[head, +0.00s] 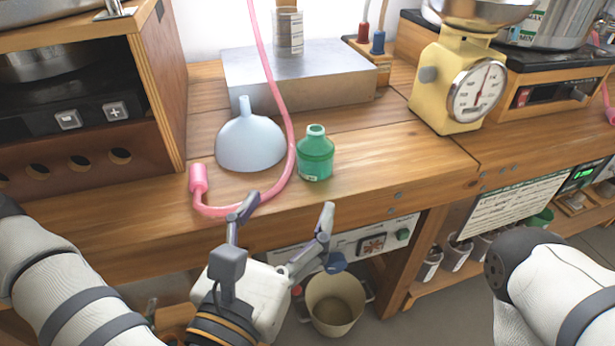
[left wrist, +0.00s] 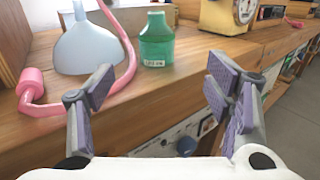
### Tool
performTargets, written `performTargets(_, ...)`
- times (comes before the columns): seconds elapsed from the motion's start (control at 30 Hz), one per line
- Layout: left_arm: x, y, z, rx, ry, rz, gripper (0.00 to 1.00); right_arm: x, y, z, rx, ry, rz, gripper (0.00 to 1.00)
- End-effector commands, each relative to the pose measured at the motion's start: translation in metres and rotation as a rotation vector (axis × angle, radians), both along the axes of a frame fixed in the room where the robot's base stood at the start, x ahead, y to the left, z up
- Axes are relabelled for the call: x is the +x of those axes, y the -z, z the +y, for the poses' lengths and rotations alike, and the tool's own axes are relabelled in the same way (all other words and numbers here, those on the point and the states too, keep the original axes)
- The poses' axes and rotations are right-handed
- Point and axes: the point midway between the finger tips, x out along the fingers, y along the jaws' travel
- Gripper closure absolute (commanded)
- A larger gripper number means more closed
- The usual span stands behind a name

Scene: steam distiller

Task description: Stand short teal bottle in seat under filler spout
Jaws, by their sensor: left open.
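The short teal bottle (head: 315,156) stands upright on the wooden bench near its front edge, to the right of a pale blue funnel. It also shows in the left wrist view (left wrist: 156,42), with a small white label low on its front. My left gripper (head: 285,211) is open and empty in front of the bench edge. Its fingers are spread, with the bottle beyond them and apart from them; the left wrist view shows the gap (left wrist: 160,90). My right arm comes in at the right, but its gripper is out of frame. I cannot make out a filler spout or seat for certain.
The upturned funnel (head: 250,143) and a pink hose (head: 291,150) lie close left of the bottle. A metal block (head: 300,78) stands behind, and a yellow scale (head: 450,88) at the right. Bench is clear right of the bottle. A bucket (head: 335,303) sits below.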

Motion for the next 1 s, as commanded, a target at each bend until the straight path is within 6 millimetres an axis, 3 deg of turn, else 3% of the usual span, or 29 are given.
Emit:
performTargets(0.2, 0.046, -0.004, -0.013, -0.006, -0.007, -0.006, 0.27, 0.000, 0.000, 0.000, -0.001, 0.000, -0.001, 0.60)
performTargets(0.37, 0.065, -0.004, -0.019, -0.004, -0.005, -0.003, 0.27, 0.001, -0.001, 0.000, -0.001, 0.001, -0.003, 0.60)
performTargets(0.6, 0.107, -0.011, -0.027, -0.002, -0.003, -0.003, 0.27, 0.003, -0.006, 0.000, 0.000, 0.000, -0.011, 0.60)
performTargets(0.87, 0.114, -0.009, -0.029, -0.002, -0.001, 0.001, 0.27, 0.003, -0.006, 0.000, 0.000, 0.000, -0.010, 0.60)
performTargets(1.0, 0.114, -0.009, -0.029, -0.002, -0.002, 0.001, 0.55, 0.003, -0.006, 0.000, 0.000, 0.000, -0.010, 0.60)
